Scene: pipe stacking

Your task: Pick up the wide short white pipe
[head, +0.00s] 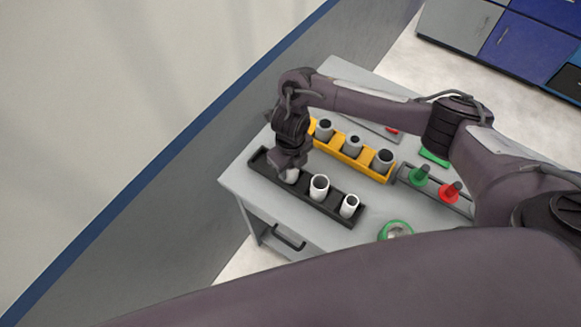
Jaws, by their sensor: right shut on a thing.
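My right gripper (286,166) points down over the left end of a long black tray (262,170). It is shut on a white pipe (291,175), which is mostly hidden by the gripper. The pipe's lower part shows at the tray; I cannot tell whether it touches the tray floor. Two other white pipes stand upright in the same tray: a middle pipe (319,188) and a right-hand pipe (349,206). My left gripper is not in view.
A yellow tray (350,162) with grey pipes stands just behind the black tray. A grey tray (440,190) holds green and red pieces (420,174). A green ring-like object (396,229) lies nearer. The grey table (265,212) has bare surface near its front-left edge.

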